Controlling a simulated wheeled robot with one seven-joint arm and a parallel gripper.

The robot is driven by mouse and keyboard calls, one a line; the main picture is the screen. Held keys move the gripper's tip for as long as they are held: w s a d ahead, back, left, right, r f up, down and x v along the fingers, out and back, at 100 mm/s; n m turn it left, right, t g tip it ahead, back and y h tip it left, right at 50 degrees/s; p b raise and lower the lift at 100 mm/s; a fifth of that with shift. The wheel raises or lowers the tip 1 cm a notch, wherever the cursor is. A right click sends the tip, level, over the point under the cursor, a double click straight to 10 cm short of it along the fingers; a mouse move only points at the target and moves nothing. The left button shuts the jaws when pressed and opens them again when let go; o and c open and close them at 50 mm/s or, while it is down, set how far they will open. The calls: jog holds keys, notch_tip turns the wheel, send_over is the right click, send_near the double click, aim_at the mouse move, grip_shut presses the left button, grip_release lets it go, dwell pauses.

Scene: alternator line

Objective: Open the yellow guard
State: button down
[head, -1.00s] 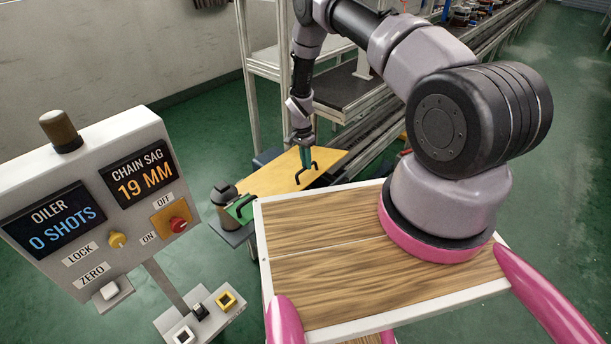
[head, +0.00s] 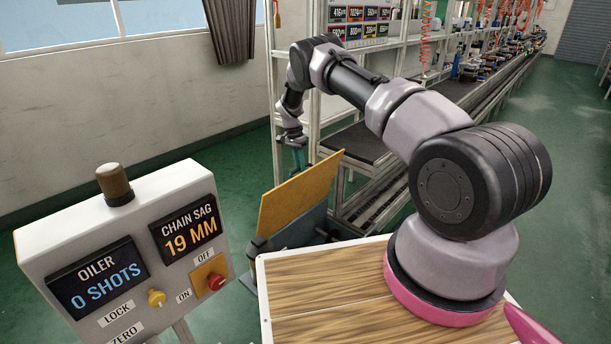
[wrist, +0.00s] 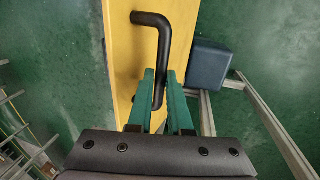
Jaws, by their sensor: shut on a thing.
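The yellow guard (head: 300,197) is a flat panel that stands tilted up steeply, seen in the head view beyond my wooden top. In the wrist view the yellow guard (wrist: 133,60) fills the middle, with a black bent handle (wrist: 163,45) on its face. My gripper (wrist: 159,88) has its green fingers shut on the lower part of this handle. In the head view my gripper (head: 300,158) is at the guard's upper far side, and the panel hides the handle and fingertips.
A control panel (head: 130,250) at the left reads oiler 0 shots and chain sag 19 mm. Metal racks and a conveyor line (head: 380,205) stand behind the guard. Green floor (head: 235,165) is clear to the guard's left.

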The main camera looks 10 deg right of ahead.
jog(key=shift+w+a+f, duration=0.15)
jog(key=shift+w+a, duration=0.75)
jog(key=shift+w+a+f, duration=0.1)
jog(key=shift+w+a, duration=0.75)
jog(key=shift+w, duration=0.05)
jog(key=c, duration=0.8)
grip_release()
jog(key=shift+c, duration=0.2)
jog(key=shift+w+r, duration=0.1)
jog(key=shift+w+d+r, duration=0.1)
jog(key=shift+r, duration=0.05)
jog(key=v, duration=1)
jog(key=shift+r, duration=0.2)
